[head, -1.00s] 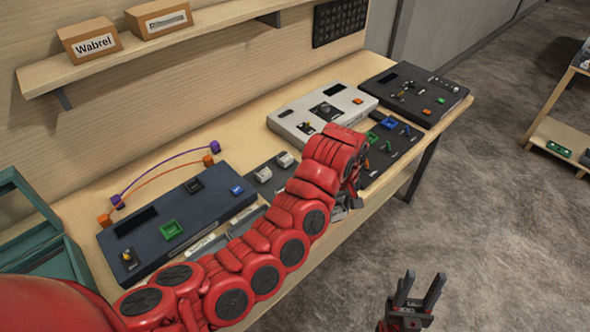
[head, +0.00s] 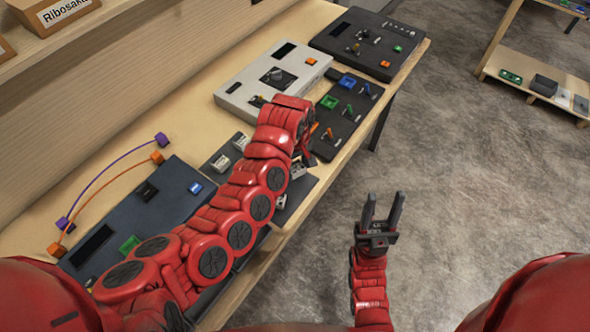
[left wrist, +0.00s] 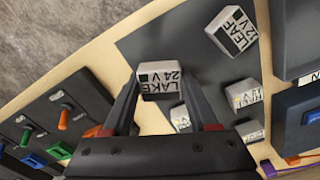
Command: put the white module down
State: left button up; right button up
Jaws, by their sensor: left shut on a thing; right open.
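The white module (left wrist: 160,80), labelled LAKE 24 V, is between the fingertips of my left gripper (left wrist: 160,92) in the left wrist view. The gripper is shut on it. The dark grey tray (left wrist: 150,45) lies behind it in that view; I cannot tell whether the module touches the tray. In the head view my left gripper (head: 299,165) is over the tray's front right part, mostly hidden by my red arm. My right gripper (head: 381,222) is open and empty, over the floor in front of the table.
Other white modules stand on the tray, including LEAF 12 V (left wrist: 232,30) and two at its back (head: 230,152). A dark panel with green, blue and orange switches (head: 343,118) adjoins on the right. A light console (head: 262,90) stands behind. A blue-grey console (head: 135,215) lies left.

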aim_at(296, 174)
pick_arm(q)
jog(key=f, duration=0.1)
jog(key=f+p, duration=0.1)
jog(key=shift+s+d+f, duration=0.1)
jog(key=shift+s+f, duration=0.2)
jog(key=shift+s, duration=0.05)
jog(key=shift+w+f, duration=0.2)
jog(key=shift+f, duration=0.05)
jog(key=shift+f, duration=0.15)
jog(key=o, duration=1.4)
jog(key=shift+r, duration=0.2)
